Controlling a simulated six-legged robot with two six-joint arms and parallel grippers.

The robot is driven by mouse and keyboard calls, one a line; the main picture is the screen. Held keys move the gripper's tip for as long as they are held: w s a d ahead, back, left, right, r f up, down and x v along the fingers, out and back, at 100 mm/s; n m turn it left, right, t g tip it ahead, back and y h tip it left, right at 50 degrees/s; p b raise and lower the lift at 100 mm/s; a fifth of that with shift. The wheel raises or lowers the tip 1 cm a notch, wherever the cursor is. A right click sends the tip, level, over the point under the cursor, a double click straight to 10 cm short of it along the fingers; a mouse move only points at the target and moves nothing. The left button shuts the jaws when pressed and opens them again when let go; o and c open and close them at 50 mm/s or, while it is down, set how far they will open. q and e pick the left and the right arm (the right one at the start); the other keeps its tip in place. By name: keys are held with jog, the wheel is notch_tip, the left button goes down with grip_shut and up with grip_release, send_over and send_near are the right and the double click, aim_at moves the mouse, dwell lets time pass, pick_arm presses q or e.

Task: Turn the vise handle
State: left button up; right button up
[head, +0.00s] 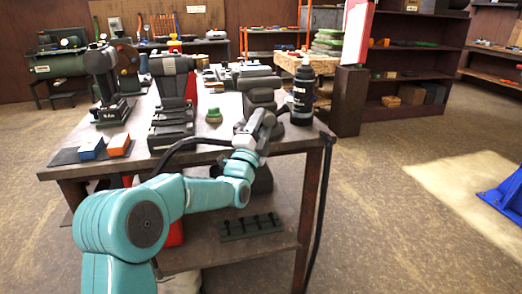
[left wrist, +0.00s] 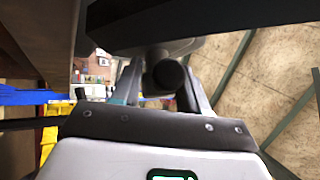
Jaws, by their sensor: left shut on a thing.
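The vise (head: 261,84) is dark grey and stands near the table's front right edge. My left gripper (head: 266,118) is at the vise's front, low by the table edge. In the left wrist view my left gripper (left wrist: 163,92) has its two fingers on either side of a dark round bar end, which looks like the vise handle (left wrist: 168,77). The gripper is shut on it. In the head view the handle is mostly hidden by the gripper, so its angle cannot be told. My right gripper is not in view.
A green knob-like object (head: 213,115) lies to the left.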

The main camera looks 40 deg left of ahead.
pick_arm(q)
jog(key=n+y+b, duration=0.2)
jog(key=n+b, duration=0.1)
jog(key=f+n+y+b, duration=0.1)
jog(key=n+y+b, duration=0.4)
jog(key=n+b, duration=0.1)
jog(key=shift+w+d+f+y+b, duration=0.3)
jog(key=shift+w+d+y, duration=0.05)
jog(key=shift+y, duration=0.05)
jog(key=shift+n+g+y+b, duration=0.4)
jog(key=shift+n+y, duration=0.2)
jog(key=shift+n, duration=0.4)
jog(key=n+g+y, duration=0.1)
jog(key=n+y, duration=0.1)
jog(key=n, duration=0.1)
jog(key=n+g+y, duration=0.2)
jog(key=shift+w+d+r+n+y+b, duration=0.2)
jog(key=shift+n+y+b, duration=0.1)
jog(key=shift+n+y, duration=0.1)
jog(key=shift+w+d+r+n+g+y+p, duration=0.1)
jog(key=shift+n+g+y+p, duration=0.1)
jog(key=shift+n+g+y, duration=1.05)
jog(key=shift+w+n+g+y+p, duration=0.15)
jog(key=shift+n+g+y, duration=0.5)
jog(key=shift+n+g, duration=1.1)
jog(key=shift+s+n, duration=0.1)
jog(key=shift+n, duration=0.7)
jog(key=o, duration=1)
jog(key=shift+o, duration=0.2)
